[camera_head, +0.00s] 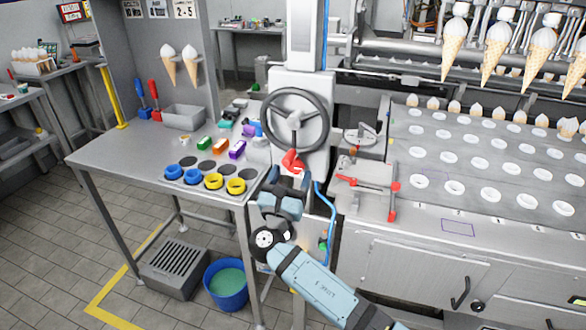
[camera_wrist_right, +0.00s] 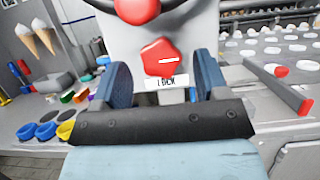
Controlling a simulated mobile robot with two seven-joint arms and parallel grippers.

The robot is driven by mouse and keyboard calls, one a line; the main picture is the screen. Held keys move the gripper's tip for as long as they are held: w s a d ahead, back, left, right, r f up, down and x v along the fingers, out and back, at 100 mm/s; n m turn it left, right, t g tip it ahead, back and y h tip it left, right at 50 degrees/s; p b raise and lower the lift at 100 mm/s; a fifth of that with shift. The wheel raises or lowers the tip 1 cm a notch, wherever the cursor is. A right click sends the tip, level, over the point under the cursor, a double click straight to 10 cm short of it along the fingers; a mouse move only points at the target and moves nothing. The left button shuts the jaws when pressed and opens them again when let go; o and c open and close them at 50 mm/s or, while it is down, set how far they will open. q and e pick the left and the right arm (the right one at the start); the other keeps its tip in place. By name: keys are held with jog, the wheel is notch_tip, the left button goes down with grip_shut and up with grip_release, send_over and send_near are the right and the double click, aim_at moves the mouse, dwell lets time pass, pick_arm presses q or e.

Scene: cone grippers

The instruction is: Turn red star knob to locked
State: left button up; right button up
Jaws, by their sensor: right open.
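The red star knob (camera_wrist_right: 162,58) sits on the pale machine face, with a white line on it that lies nearly level, slightly tilted. A white label reading LOCK (camera_wrist_right: 167,82) is just below it. In the head view the knob (camera_head: 292,165) shows small below the handwheel, close to my right gripper (camera_head: 288,180). In the wrist view my right gripper (camera_wrist_right: 166,78) is open, its blue-padded fingers on either side of the knob with visible gaps. I cannot tell how deep the fingers reach. My left gripper is not in view.
A dark handwheel (camera_head: 297,115) is above the knob, and a rounded red part (camera_wrist_right: 137,9) shows over the knob. A red-tipped clamp fixture (camera_head: 366,180) stands at right. A table (camera_head: 110,152) with colored rings and blocks is at left. A blue hose (camera_head: 331,208) hangs nearby.

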jog(key=shift+x, duration=0.95)
jog(key=shift+c, duration=0.2)
